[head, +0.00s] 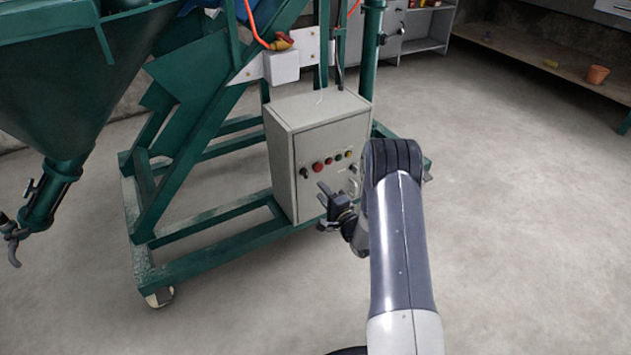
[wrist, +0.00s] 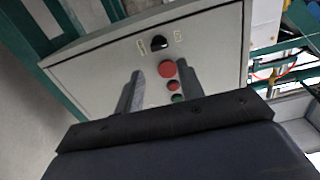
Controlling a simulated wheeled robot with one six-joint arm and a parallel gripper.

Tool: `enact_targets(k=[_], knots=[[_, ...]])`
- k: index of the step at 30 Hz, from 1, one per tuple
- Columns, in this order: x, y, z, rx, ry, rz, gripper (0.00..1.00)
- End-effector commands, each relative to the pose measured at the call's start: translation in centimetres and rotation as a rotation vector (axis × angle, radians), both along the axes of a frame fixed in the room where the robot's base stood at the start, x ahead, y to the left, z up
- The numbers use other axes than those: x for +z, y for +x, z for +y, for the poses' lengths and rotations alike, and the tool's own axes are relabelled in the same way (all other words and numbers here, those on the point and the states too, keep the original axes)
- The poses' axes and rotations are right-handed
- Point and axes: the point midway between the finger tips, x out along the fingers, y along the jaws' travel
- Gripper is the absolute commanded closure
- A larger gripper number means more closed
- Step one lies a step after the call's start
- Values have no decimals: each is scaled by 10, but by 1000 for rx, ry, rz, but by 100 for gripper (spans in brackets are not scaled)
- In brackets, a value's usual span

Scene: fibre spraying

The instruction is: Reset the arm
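My gripper (head: 326,205) is at the end of my arm, in front of the grey control box (head: 283,175) in the head view. Its two fingers stand apart with nothing between them, so it is open and empty. In the wrist view the gripper (wrist: 160,72) points at the box's front panel (wrist: 98,72). A black rotary switch (wrist: 158,43), a large red button (wrist: 167,69) and smaller buttons show on the panel beyond the fingers. The fingers appear apart from the panel; the exact distance is hard to tell.
The box sits on a green wheeled frame (head: 215,238). A green hopper (head: 62,95) with an outlet valve stands at the left. A low wooden shelf (head: 535,66) with an orange pot (head: 597,75) is at the back right. The concrete floor (head: 510,200) on the right is clear.

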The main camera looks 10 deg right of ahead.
Motion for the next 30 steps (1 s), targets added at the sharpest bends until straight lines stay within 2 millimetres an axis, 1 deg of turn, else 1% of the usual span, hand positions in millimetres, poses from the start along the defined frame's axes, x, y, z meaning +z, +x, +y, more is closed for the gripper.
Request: enact_targets(k=[1, 3, 6, 18, 20, 23, 26, 30], knots=[[1, -7, -3, -2, 1, 4, 64], [0, -14, -5, -2, 0, 2, 64], [0, -20, -7, -1, 0, 0, 64], [-1, -21, -7, 0, 0, -1, 64], [-1, -18, -6, 1, -1, -1, 64], [-2, -8, -2, 3, -1, -3, 64], [-3, 8, 3, 3, -2, -4, 64], [-3, 34, 12, 3, -2, -4, 64]])
